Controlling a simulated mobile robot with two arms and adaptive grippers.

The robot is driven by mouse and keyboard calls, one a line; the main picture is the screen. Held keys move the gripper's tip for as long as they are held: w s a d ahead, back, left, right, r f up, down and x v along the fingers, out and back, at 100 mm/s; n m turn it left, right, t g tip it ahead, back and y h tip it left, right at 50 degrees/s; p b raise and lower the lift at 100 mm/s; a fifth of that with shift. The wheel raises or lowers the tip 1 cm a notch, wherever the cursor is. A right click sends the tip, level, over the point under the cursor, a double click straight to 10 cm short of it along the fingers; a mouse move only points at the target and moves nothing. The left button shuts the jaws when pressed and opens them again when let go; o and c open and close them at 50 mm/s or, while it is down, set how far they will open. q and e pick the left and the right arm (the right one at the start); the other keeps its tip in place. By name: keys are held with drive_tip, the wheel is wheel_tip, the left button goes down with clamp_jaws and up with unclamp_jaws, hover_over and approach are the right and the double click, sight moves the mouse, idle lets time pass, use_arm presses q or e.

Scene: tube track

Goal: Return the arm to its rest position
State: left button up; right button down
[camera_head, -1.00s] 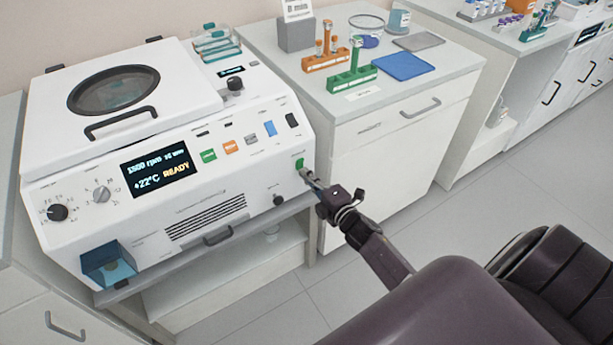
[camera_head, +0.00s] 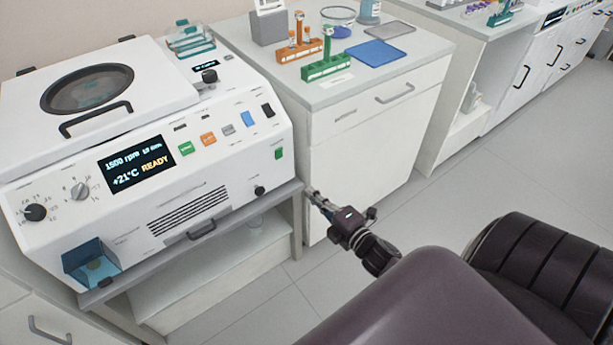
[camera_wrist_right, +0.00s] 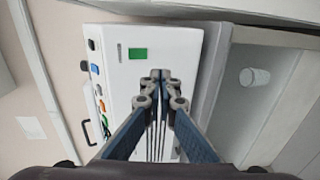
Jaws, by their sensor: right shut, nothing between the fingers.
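My right gripper (camera_head: 312,196) is shut and empty. In the head view it hangs in front of the cabinet, just right of the centrifuge's lower right corner, clear of the centrifuge. In the right wrist view its closed fingers (camera_wrist_right: 161,78) point toward the centrifuge's side with the green switch (camera_wrist_right: 138,54). The centrifuge (camera_head: 215,170) is white, with its lid closed and a display reading 1500 rpm, +21°C and READY. Its green switch also shows in the head view (camera_head: 278,153). My left gripper is not in view.
A white cabinet (camera_head: 365,150) carries an orange rack (camera_head: 298,52), a green rack (camera_head: 326,68) and a blue mat (camera_head: 375,52). A shelf edge (camera_head: 245,213) runs below the centrifuge. A small cup (camera_wrist_right: 254,77) stands on the lower shelf. The floor (camera_head: 440,215) at right is free.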

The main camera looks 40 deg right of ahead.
drive_tip(key=shift+s, duration=0.15)
idle(0.4)
drive_tip(key=s+a+f+m+g, duration=0.25)
drive_tip(key=s+f, duration=0.25)
drive_tip(key=f, duration=0.5)
drive_tip(key=s+a+f+m+g, duration=0.1)
drive_tip(key=s+f+m+g, duration=0.3)
drive_tip(key=f, duration=0.5)
drive_tip(key=s+a+f+m+g, duration=0.1)
drive_tip(key=s+a+f+m, duration=0.15)
drive_tip(key=s+f, duration=0.55)
drive_tip(key=s+a+f+m+g, duration=0.3)
drive_tip(key=s+f, duration=0.4)
drive_tip(key=s, duration=0.5)
drive_tip(key=s+a+f+m+g, duration=0.3)
drive_tip(key=s+f+g, duration=0.2)
drive_tip(key=s, duration=0.8)
wheel_tip(320, 180, down, 3)
drive_tip(key=shift+s+a+f+m+p, duration=0.15)
drive_tip(key=shift+s+a+m+p, duration=0.1)
drive_tip(key=shift+a+m+p, duration=0.1)
